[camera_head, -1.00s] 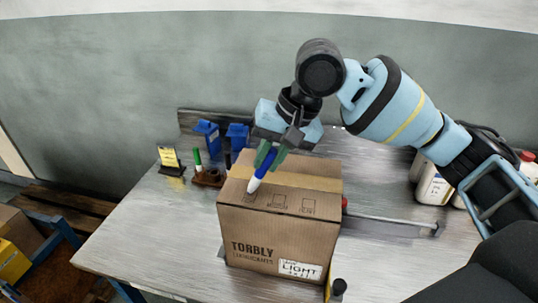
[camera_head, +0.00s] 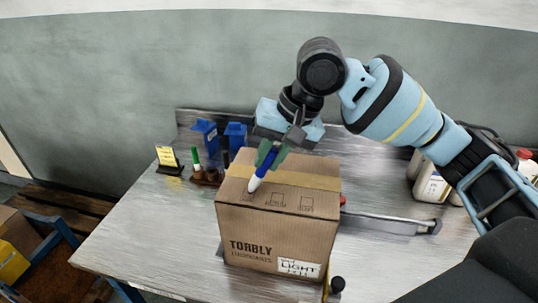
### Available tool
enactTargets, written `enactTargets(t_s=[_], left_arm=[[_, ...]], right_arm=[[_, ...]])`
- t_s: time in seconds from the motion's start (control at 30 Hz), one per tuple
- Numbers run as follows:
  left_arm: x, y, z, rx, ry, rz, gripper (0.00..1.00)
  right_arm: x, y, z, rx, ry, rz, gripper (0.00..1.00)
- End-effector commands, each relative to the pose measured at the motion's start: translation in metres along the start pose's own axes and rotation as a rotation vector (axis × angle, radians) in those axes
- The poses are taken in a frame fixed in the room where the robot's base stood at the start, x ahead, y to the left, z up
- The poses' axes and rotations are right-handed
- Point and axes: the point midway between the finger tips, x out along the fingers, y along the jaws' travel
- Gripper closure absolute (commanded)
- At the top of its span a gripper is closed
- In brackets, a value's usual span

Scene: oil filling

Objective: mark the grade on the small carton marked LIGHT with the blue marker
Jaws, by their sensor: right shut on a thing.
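The cardboard carton (camera_head: 262,232) stands upright on the table. Its front reads TORBLY and has a white label (camera_head: 298,267) with the word LIGHT. Its top has a strip of tape and a row of printed boxes (camera_head: 278,199) near the front edge. My right gripper (camera_head: 268,160) is above the carton top, shut on the blue marker (camera_head: 260,176). The marker is tilted, with its white end down at the leftmost printed box. I cannot tell whether its tip touches the card. My left gripper is not in view.
A holder (camera_head: 205,177) with a green-capped marker (camera_head: 196,158) stands behind the carton at left, near blue containers (camera_head: 205,133) and a yellow sign (camera_head: 167,157). White bottles (camera_head: 431,184) stand at right. A metal bar (camera_head: 385,223) lies right of the carton. The left table area is clear.

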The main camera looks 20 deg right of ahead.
Motion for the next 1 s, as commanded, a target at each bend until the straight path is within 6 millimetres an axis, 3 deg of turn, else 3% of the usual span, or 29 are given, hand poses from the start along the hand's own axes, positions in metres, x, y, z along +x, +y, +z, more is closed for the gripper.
enactTargets(t_s=[1.0], left_arm=[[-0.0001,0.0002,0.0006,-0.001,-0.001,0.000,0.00]], right_arm=[[-0.0008,0.0068,0.0021,0.001,-0.004,0.005,1.00]])
